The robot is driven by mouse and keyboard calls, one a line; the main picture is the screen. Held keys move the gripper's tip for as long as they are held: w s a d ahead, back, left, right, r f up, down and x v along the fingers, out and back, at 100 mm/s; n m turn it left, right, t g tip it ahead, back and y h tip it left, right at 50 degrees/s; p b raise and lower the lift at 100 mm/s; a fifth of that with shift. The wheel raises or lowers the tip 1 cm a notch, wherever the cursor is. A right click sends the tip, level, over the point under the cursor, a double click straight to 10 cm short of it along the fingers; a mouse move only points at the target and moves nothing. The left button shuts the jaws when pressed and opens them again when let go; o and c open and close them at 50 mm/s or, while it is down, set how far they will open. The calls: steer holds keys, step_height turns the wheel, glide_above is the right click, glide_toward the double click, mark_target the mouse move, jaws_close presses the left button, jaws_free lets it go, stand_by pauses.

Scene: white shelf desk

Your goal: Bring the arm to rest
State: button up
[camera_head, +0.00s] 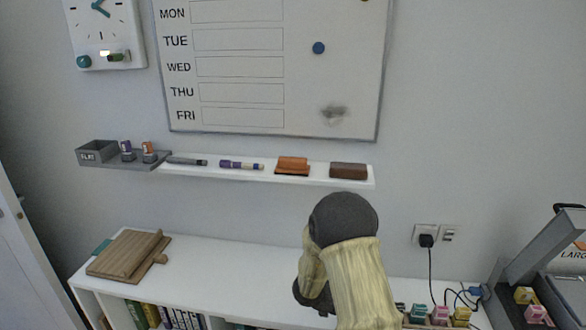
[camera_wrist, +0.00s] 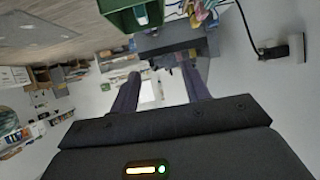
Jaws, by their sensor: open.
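My arm (camera_head: 355,275) rises in front of the white shelf desk in the head view, with cream links and a dark rounded joint at its top. My gripper is not clear in that view. In the wrist view my gripper (camera_wrist: 161,72) shows two dark fingers set well apart, open, with nothing held between them. The wrist view looks out over the room, and a grey ledge or box lies beyond the fingertips.
The white desk top (camera_head: 215,270) is bare left of my arm, except for wooden boards (camera_head: 125,255). Above runs a wall ledge (camera_head: 225,172) with markers and erasers, under a whiteboard (camera_head: 290,60). Small coloured blocks (camera_head: 440,313) and a cable stand right of my arm.

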steer(key=w+a+r+n+t+y+p, duration=0.2)
steer(key=w+r+n+t+y, duration=0.1)
steer(key=w+r+n+t, duration=0.3)
steer(key=w+a+r+n+t+y+p, duration=0.1)
steer(key=a+r+n+t+y, duration=0.3)
steer(key=a+r+n+y, duration=0.15)
steer(key=s+a+r+n+g+y+p, duration=0.1)
steer(key=s+n, duration=0.3)
steer(key=s, duration=0.5)
steer(key=s+a+r+n+g+y+p, duration=0.1)
steer(key=s+n+g, duration=0.3)
steer(key=s, duration=0.6)
steer(key=shift+a+r+g+y, duration=0.3)
steer(key=shift+a+r+y, duration=0.25)
steer(key=shift+r+y, duration=0.25)
steer(key=shift+n, duration=0.25)
